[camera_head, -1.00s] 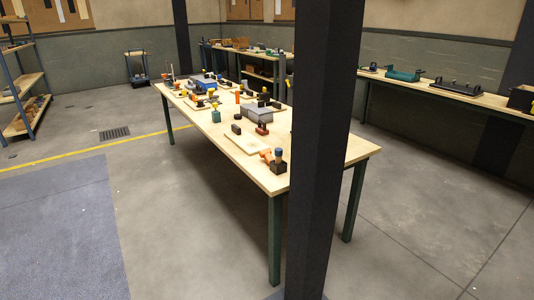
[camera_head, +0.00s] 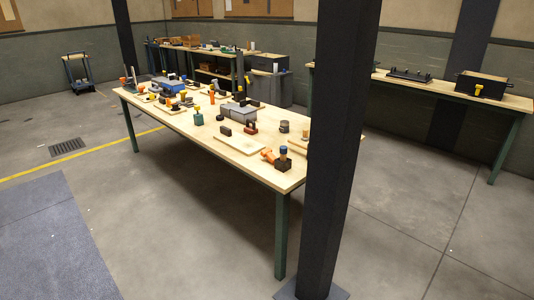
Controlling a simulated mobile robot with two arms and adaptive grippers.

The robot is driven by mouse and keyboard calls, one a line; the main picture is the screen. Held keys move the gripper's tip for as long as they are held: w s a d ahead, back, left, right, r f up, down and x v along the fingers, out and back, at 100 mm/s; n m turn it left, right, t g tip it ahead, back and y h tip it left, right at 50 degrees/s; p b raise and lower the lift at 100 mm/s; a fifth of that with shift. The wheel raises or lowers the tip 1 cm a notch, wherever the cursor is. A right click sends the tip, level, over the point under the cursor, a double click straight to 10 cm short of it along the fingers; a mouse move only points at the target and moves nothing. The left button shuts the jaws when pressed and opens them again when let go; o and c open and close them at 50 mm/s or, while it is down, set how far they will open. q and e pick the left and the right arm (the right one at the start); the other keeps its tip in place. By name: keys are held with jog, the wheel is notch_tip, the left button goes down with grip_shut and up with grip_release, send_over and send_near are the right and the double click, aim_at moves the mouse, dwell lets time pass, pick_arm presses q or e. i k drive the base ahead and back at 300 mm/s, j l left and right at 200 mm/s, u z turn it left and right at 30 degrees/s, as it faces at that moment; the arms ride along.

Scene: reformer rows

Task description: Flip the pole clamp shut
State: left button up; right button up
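No pole clamp can be made out for certain. A long wooden-topped worktable (camera_head: 222,142) with green legs stands in the middle, carrying many small items. Further back are a grey block (camera_head: 238,111), a small green bottle-like item (camera_head: 198,118) and a blue box (camera_head: 165,83). A dark square pole (camera_head: 341,150) stands in front of the table's right end and hides part of it. Neither of my grippers shows.
A bench (camera_head: 440,87) along the right wall holds a black box (camera_head: 480,85). A back bench (camera_head: 200,47) and grey bins (camera_head: 268,85) stand behind. A blue cart (camera_head: 76,72) is at far left. Floor is open left and right of the table.

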aim_at(267, 152)
jog(key=i+j+z, duration=0.2)
jog(key=i+j, duration=0.6)
jog(key=i, duration=0.4)
jog(key=i+j+z, duration=0.15)
jog(key=i+j, duration=0.85)
jog(key=i, duration=0.1)
